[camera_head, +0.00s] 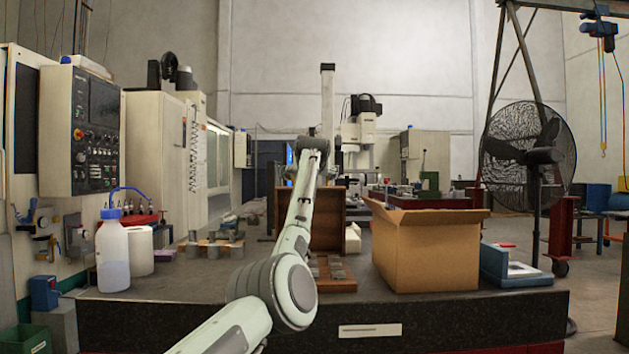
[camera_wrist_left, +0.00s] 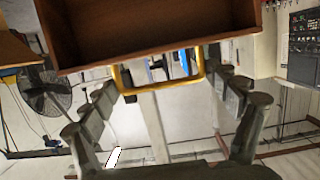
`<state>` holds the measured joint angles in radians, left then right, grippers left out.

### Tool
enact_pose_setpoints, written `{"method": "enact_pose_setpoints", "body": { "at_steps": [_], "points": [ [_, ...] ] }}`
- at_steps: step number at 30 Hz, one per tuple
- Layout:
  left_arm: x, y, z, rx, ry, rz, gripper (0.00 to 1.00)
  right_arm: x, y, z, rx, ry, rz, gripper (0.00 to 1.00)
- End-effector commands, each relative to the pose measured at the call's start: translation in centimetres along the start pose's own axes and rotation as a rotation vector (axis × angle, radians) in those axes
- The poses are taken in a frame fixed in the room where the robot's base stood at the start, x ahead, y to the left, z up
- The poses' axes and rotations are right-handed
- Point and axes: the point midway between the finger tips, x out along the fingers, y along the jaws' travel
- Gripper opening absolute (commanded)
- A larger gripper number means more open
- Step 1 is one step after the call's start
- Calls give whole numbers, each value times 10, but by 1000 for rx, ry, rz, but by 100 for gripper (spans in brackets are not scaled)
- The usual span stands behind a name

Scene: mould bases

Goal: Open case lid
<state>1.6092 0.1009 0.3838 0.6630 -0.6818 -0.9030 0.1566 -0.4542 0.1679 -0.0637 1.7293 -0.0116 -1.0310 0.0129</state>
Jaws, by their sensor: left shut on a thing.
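The brown wooden case stands on the dark bench in the middle of the head view. Its lid (camera_head: 328,218) is raised about upright behind the low base (camera_head: 335,285), which holds grey metal pieces. My left arm crosses in front and hides part of both. My left gripper (camera_head: 308,148) is at the lid's top edge, small and partly hidden by my own arm. In the left wrist view, the lid (camera_wrist_left: 150,48) fills the top, and its yellow handle (camera_wrist_left: 126,80) lies between the fingers of my left gripper (camera_wrist_left: 165,86), which is shut on it. My right gripper is out of view.
An open cardboard box (camera_head: 428,250) stands close to the right of the case. A blue-grey block (camera_head: 510,268) lies beyond it. Metal pieces on wooden blocks (camera_head: 212,246) and a white bottle (camera_head: 113,252) stand at left. A large black fan (camera_head: 527,155) is at right.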

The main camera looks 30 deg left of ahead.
Motion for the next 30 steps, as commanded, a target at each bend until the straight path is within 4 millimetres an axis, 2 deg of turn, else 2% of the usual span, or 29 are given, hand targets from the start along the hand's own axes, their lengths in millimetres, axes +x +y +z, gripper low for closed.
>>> {"method": "enact_pose_setpoints", "body": {
  "at_steps": [1, 16, 17, 18, 20, 30],
  "points": [
    [-3, -5, -7, -1, 2, -5, 36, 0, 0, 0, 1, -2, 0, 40],
    [-5, -6, -6, -1, -18, -4, 36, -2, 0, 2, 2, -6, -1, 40],
    [-5, -6, -7, -1, -18, -4, 89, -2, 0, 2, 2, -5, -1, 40],
    [-5, -6, -7, -1, -17, -3, 94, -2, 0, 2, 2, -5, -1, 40],
    [-5, -5, -6, -1, -18, -3, 99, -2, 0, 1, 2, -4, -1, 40],
    [-4, -3, -2, 0, -25, -1, 99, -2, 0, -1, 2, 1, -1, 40]
  ]
}}
